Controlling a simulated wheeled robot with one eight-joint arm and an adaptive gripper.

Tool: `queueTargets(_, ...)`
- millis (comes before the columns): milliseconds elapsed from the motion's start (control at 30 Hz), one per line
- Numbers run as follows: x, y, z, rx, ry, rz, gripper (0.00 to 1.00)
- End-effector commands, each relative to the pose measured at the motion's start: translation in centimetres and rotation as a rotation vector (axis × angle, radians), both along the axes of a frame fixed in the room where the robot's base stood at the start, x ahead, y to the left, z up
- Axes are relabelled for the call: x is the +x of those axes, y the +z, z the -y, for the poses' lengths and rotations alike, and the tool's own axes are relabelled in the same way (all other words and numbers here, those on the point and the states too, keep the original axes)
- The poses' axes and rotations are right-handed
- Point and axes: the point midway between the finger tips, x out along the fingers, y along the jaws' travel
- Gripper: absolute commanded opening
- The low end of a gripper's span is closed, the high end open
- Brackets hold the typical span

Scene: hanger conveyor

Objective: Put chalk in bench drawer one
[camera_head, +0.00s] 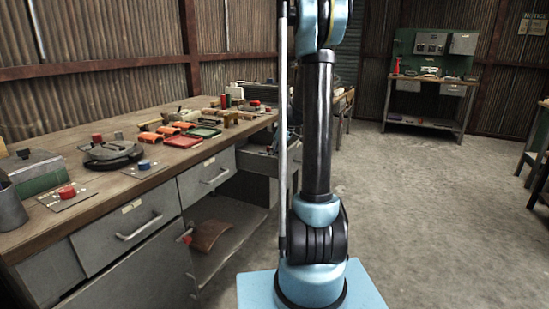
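The wooden workbench (60,140) runs along the left wall. Its front has a grey drawer at the near left (105,235) and another grey drawer (205,178) further along, both shut. A third drawer (262,163), further back, seems to stand out from the bench, partly hidden by my arm. The drawers carry small labels that I cannot read. I cannot pick out the chalk among the small things on the bench. My arm rises through the middle of the picture and leaves it at the top. My gripper is not in view.
Orange boxes (150,137), a green tray (204,132), a round dark device (112,152) and a grey cup (10,207) stand on the bench. A brown curved thing (210,235) lies on the open shelf below. Concrete floor (430,220) at right is clear. A green-backed bench (430,80) stands behind.

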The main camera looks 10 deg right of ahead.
Motion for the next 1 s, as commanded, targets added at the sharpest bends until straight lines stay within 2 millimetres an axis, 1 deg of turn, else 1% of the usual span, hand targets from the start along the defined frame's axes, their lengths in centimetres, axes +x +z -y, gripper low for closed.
queueTargets(367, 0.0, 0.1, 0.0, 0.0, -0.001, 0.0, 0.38)
queueTargets(467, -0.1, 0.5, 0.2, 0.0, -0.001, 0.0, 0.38)
queueTargets(567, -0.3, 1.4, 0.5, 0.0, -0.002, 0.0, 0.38)
queueTargets(667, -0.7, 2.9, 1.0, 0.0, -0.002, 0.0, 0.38)
queueTargets(800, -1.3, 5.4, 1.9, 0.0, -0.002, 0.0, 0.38)
queueTargets(1000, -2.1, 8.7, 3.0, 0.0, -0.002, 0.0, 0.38)
